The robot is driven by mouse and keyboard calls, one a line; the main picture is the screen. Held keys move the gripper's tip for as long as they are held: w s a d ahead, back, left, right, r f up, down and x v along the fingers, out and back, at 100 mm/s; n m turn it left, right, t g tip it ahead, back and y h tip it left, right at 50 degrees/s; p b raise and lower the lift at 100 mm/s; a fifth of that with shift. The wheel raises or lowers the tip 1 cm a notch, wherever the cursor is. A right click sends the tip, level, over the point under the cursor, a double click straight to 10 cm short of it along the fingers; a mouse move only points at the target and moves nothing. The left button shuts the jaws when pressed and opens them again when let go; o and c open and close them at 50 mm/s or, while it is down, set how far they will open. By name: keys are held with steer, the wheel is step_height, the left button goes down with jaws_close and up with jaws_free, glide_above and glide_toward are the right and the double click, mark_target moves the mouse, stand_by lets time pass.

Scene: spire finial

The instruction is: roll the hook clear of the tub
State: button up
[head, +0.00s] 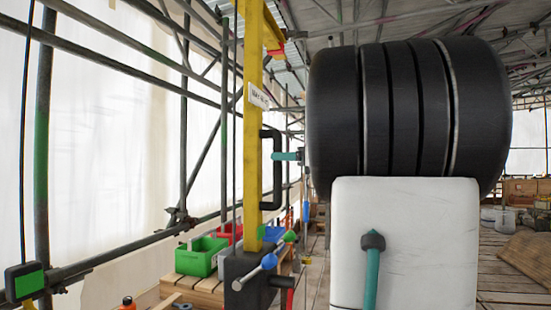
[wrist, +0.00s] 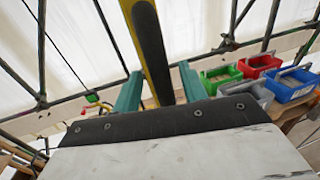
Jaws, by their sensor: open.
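A yellow post (head: 253,110) stands left of my arm in the head view, with a black handle (head: 277,185) on its right side. In the wrist view the handle (wrist: 150,45) runs down between the two teal fingers of my gripper (wrist: 160,75). The fingers are apart, one on each side of it, with gaps showing. In the head view a teal fingertip (head: 286,156) crosses the handle's upright bar. Green (head: 201,256) and red (head: 229,233) tubs stand left of the post; which tub the task means I cannot tell. I cannot make out a hook.
The tubs, including a blue one (wrist: 290,84), stand on a wooden surface (head: 190,288). Coloured knobs (head: 269,261) stick out at the post's dark base (head: 245,280). A green-faced box (head: 25,281) is at far left. Scaffold tubes (head: 45,130) line the left. My arm hides the centre right.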

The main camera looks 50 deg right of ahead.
steer(key=shift+w+a, duration=0.25)
steer(key=shift+w, duration=1)
